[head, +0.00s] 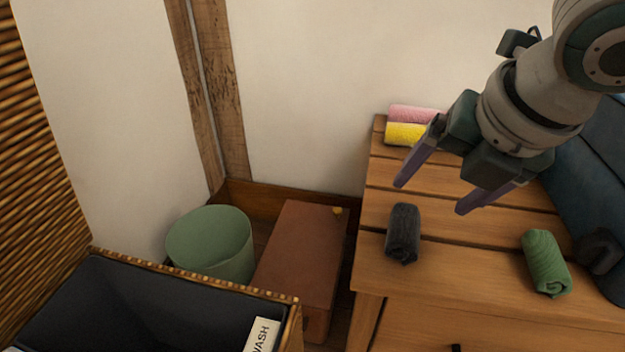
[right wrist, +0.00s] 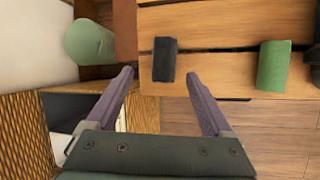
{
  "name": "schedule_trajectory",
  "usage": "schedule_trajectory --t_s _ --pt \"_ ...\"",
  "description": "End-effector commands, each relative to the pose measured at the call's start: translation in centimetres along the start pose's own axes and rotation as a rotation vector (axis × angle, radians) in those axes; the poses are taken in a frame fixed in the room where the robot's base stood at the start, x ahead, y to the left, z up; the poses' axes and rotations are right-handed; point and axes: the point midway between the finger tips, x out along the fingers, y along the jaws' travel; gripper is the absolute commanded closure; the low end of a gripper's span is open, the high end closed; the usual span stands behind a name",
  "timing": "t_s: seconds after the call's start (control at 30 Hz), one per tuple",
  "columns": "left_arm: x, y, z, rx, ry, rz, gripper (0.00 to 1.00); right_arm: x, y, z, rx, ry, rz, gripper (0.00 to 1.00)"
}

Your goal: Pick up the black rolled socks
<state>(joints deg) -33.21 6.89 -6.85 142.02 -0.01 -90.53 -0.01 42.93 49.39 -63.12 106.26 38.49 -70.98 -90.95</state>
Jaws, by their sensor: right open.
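The black rolled socks (head: 403,233) lie on the slatted wooden top (head: 480,277), near its left edge. They also show in the right wrist view (right wrist: 165,60), ahead of the fingertips and between their lines. My right gripper (head: 430,196) is open and empty, held above the wooden top, with its two purple fingers apart. The fingers also show in the right wrist view (right wrist: 160,75). The gripper is not touching the socks. My left gripper is not in view.
A green roll (head: 546,263) lies right of the socks, beside a dark roll (head: 598,250). Pink (head: 413,113) and yellow (head: 404,134) rolls lie at the back. Left of the wooden top are a brown box (head: 300,250), a green bin (head: 212,243) and a lined wicker hamper (head: 170,270).

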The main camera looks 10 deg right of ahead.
Motion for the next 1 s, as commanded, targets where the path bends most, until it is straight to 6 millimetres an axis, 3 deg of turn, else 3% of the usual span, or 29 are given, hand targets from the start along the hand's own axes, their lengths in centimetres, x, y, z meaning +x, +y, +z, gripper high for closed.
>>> schedule_trajectory --t_s 0.03,0.53,0.8,1.0 --pt "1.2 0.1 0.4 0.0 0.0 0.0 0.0 1.1 -0.5 0.0 -0.009 -0.006 -0.004 0.15" --pt "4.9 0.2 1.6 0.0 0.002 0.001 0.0 6.6 -0.8 0.1 -0.023 -0.008 -0.008 0.15" --pt "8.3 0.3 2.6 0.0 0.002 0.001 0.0 10.5 -1.1 0.0 -0.022 -0.009 -0.008 0.15" --pt "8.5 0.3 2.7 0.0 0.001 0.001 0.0 11.0 -1.0 0.2 -0.024 -0.009 -0.009 0.15"
